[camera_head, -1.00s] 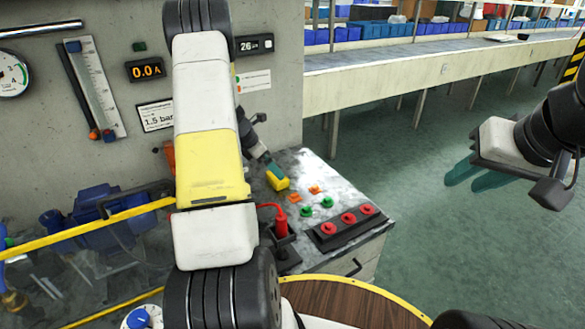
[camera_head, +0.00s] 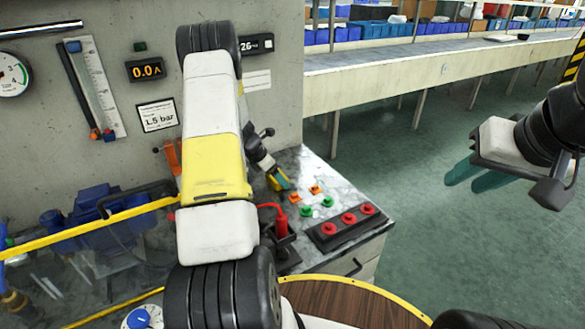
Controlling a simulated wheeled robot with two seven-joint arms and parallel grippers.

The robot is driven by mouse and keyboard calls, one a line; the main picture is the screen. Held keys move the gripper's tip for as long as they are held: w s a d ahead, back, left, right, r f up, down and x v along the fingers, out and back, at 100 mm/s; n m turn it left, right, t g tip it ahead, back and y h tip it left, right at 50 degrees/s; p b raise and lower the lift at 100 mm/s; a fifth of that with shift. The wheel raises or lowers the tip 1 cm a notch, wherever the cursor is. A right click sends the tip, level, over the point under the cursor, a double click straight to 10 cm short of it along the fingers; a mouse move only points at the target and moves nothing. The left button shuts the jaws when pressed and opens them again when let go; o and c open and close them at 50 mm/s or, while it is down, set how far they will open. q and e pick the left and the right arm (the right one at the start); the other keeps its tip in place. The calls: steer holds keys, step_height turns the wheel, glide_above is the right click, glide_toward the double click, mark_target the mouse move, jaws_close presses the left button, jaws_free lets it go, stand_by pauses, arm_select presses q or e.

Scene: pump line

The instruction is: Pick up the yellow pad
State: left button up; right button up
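The yellow pad (camera_head: 272,183) is a small block on the grey-and-white top of the cabinet, near its back left. It is partly hidden by my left gripper (camera_head: 281,177), whose teal fingertip shows right at the pad. I cannot tell whether the fingers close on it or only stand beside it. My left arm crosses the middle of the view. My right gripper (camera_head: 478,176) hangs at the right over the floor, its two teal fingers apart and nothing between them.
Orange and green pieces (camera_head: 306,211) lie right of the pad. A black block with several red knobs (camera_head: 348,219) and a red-handled black device (camera_head: 281,225) stand in front. A panel wall (camera_head: 265,110) rises behind. Blue pump parts (camera_head: 80,225) are at left. Floor at right is clear.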

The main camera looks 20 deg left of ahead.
mark_target(282, 173)
arm_select(q)
steer(key=shift+c, duration=1)
steer(key=shift+r, duration=0.1)
steer(key=shift+r, duration=0.55)
step_height(282, 173, up, 2)
steer(key=shift+r, duration=0.15)
steer(key=s, duration=0.5)
steer(key=s+r, duration=0.1)
steer(key=s, duration=1)
steer(key=shift+a+r, duration=0.25)
steer(key=shift+a, duration=0.05)
